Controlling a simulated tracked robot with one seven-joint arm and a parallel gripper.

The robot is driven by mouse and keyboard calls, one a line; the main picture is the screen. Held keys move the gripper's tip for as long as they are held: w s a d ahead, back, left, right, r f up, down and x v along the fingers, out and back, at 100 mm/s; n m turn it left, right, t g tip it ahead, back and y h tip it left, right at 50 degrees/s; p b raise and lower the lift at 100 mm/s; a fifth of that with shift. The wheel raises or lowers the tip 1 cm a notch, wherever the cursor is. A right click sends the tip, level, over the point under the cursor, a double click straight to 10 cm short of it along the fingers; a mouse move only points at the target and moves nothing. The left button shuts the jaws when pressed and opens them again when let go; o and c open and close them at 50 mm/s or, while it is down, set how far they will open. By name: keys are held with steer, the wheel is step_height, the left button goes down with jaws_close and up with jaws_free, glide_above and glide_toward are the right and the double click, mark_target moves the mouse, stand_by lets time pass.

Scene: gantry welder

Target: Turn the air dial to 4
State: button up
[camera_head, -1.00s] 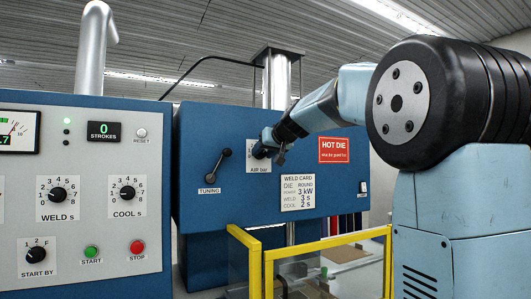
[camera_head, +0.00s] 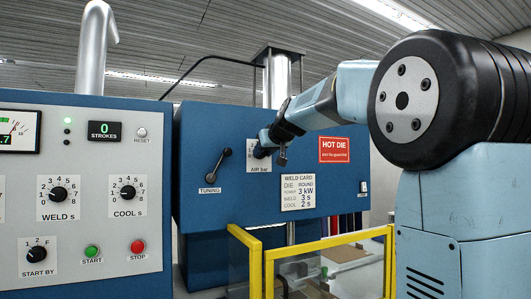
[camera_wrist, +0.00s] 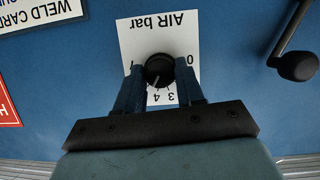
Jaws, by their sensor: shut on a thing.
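The air dial (camera_head: 264,153) is a black knob on a white plate marked AIR bar, on the blue machine panel. In the upside-down wrist view the knob (camera_wrist: 159,68) sits between the two fingers of my gripper (camera_wrist: 160,76). My gripper (camera_head: 266,147) is shut on the knob, one finger on each side. A pale pointer line on the knob points toward the printed 4, with the 3 beside it. The fingers hide part of the scale. In the head view my gripper covers most of the dial.
A tuning lever (camera_head: 218,165) with a black ball is left of the dial. The weld card (camera_head: 298,192) and red HOT DIE sign (camera_head: 334,150) are to its right. A yellow guard rail (camera_head: 325,245) stands below. A grey control panel (camera_head: 85,190) fills the left.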

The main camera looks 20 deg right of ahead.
steer(key=shift+a+f+n+h, duration=0.1)
steer(key=shift+n+h, duration=0.7)
steer(key=shift+n, duration=0.2)
steer(key=o, duration=1)
steer(key=shift+o, duration=0.2)
steer(key=v, duration=1.3)
steer(key=shift+s, duration=0.45)
steer(key=shift+f, duration=0.1)
